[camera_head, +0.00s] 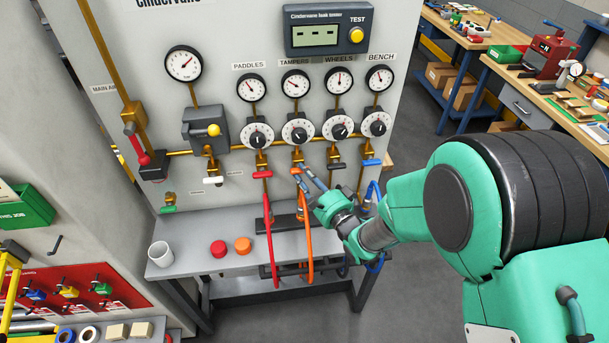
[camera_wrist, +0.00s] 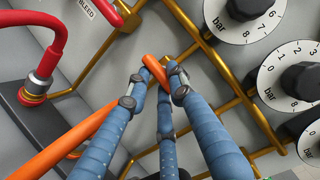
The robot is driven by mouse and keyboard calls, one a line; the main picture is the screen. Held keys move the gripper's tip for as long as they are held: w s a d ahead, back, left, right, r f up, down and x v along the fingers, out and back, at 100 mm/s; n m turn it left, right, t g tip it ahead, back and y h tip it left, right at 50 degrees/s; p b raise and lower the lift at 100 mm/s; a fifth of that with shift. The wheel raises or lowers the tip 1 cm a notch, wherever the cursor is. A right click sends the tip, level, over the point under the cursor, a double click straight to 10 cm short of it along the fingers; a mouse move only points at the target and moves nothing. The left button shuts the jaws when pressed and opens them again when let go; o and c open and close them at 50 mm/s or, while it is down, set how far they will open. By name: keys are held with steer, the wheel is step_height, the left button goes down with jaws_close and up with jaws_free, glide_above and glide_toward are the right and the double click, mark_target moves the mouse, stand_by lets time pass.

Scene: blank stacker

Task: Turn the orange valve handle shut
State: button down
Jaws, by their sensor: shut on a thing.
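The orange valve handle (camera_head: 295,170) sits on the brass pipe below the TAMPERS gauge and dial. My gripper (camera_head: 304,173) reaches it from the lower right, and its blue fingers cover part of the handle. In the wrist view the handle (camera_wrist: 152,64) lies slantwise between the fingertips of my gripper (camera_wrist: 156,76), which are shut on it. The handle's far end is hidden by the fingers. An orange hose (camera_head: 309,240) hangs below the valve, and it also crosses the lower left of the wrist view (camera_wrist: 62,143).
Beside it are a red handle (camera_head: 262,174) with a red hose (camera_head: 269,230), a black handle (camera_head: 336,165) and a blue handle (camera_head: 372,162). Dials and gauges line the panel above.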

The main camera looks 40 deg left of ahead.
steer(key=shift+d+f, duration=0.1)
steer(key=shift+f, duration=0.2)
steer(key=c, duration=1.6)
jaws_free()
steer(key=shift+r, duration=0.1)
steer(key=v, duration=1.2)
